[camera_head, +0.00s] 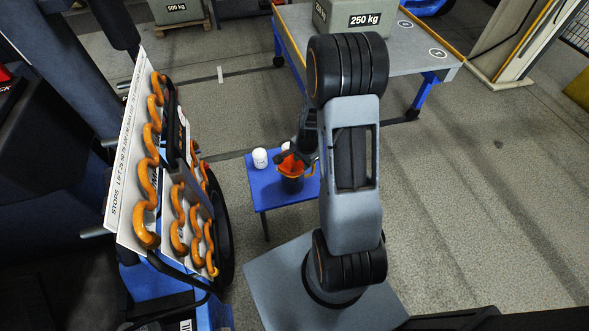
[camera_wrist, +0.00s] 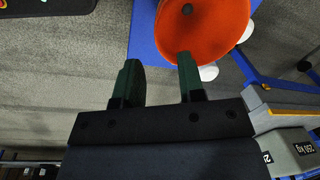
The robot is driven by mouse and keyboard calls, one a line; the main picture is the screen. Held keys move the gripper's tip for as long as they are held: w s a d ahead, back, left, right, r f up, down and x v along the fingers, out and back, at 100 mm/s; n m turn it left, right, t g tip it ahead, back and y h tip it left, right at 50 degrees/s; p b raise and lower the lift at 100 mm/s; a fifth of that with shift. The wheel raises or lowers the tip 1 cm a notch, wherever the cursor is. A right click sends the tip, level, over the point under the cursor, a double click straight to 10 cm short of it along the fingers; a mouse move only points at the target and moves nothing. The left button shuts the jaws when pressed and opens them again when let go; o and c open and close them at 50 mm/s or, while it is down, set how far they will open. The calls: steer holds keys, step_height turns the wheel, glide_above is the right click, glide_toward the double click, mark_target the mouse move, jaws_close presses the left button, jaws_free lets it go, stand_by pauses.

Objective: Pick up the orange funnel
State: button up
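The orange funnel (camera_head: 291,166) sits at the small blue table, over a dark container (camera_head: 291,184) that has an orange handle-like part at its right. In the wrist view the funnel (camera_wrist: 208,28) is a wide orange cone with a dark hole, cut off by the top edge. My gripper (camera_head: 298,155) is just above and beside the funnel in the head view, partly hiding it. In the wrist view my gripper (camera_wrist: 159,60) has its two dark green fingers apart with nothing between them. The right fingertip overlaps the funnel's lower rim; I cannot tell whether they touch.
The blue table (camera_head: 264,197) also bears a white container (camera_head: 260,158) left of the funnel, and another white item shows behind. A rack with orange hooks (camera_head: 147,190) stands at left. A 250 kg block (camera_head: 350,17) rests on a workbench (camera_head: 412,60) behind. Floor at right is clear.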

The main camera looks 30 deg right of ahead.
steer(key=shift+w+f+b, duration=0.15)
steer(key=shift+f+b, duration=0.15)
steer(key=shift+f, duration=1.3)
steer(key=shift+w+f+b, duration=0.15)
steer(key=shift+f+b, duration=0.1)
steer(key=shift+f, duration=1.35)
jaws_close()
